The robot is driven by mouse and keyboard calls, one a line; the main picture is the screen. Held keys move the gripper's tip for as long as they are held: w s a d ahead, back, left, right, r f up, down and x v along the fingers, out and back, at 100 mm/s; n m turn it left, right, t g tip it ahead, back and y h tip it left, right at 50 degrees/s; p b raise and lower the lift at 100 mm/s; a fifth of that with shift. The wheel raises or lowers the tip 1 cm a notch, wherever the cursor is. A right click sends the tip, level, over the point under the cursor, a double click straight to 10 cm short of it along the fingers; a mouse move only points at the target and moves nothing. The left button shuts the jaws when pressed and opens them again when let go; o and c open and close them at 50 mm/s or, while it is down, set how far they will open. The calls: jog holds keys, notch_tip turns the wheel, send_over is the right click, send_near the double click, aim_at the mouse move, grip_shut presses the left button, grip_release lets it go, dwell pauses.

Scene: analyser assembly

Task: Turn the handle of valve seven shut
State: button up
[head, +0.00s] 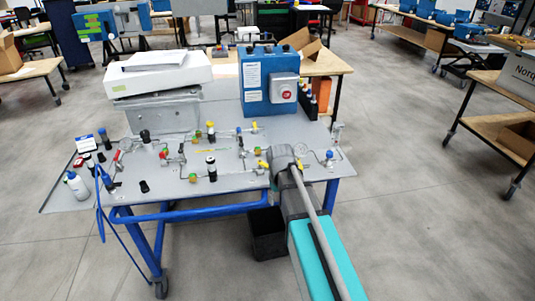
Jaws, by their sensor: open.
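A grey steel bench (235,178) carries a panel of thin pipes and small valves. Several valves have yellow handles; one yellow handle (263,164) shows just left of my gripper (283,155). Another valve with a blue top (329,155) stands to the right. No valve numbers are readable, so I cannot tell which is valve seven. My gripper is over the front right part of the panel, open. My wrist and arm hide its fingertips and whatever lies under them. I cannot tell whether it touches a handle.
A blue control box (255,88) with a red button and a white analyser (160,75) stand along the bench's back. A white bottle (76,184) stands on the left side shelf. A black bin (267,235) is on the floor below. Open floor lies to the right.

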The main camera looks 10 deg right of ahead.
aim_at(265, 165)
jog(key=w+r+n+p, duration=0.4)
jog(key=w+r+p, duration=1.1)
jog(key=w+r, duration=0.1)
jog(key=shift+a+r+n, duration=0.3)
jog(key=shift+a, duration=0.1)
jog(key=shift+f, duration=0.15)
notch_tip(265, 165, down, 14)
jog(key=b, duration=1.3)
jog(key=shift+r+b, duration=0.25)
jog(key=shift+b, duration=0.05)
grip_shut()
